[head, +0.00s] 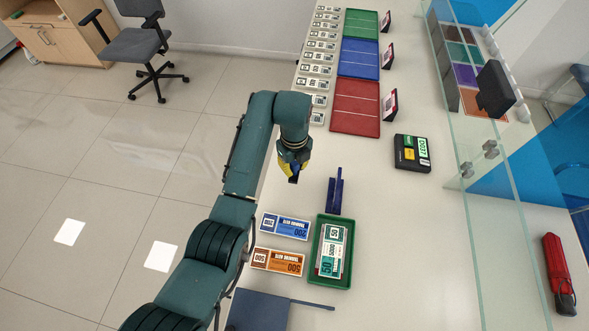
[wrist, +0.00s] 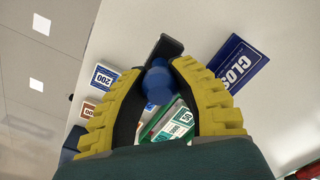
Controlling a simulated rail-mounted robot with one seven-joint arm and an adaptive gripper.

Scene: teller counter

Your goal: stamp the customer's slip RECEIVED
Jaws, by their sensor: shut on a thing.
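My gripper (head: 293,160) is shut on a stamp with a round blue knob (wrist: 158,84) and a dark flat base (wrist: 168,47). The yellow fingers (wrist: 165,100) curve around the knob in the wrist view. In the head view the stamp (head: 293,179) hangs below the fingers, over the counter's left edge region. A green tray (head: 316,279) on the counter holds banknotes marked 50 (head: 331,252). I cannot pick out a customer's slip for certain; the stamp's printing face is hidden.
A blue CLOSED sign (head: 335,196) stands behind the tray. A black display box (head: 411,153) and glass screen (head: 480,190) are right. Counter right of the tray is clear.

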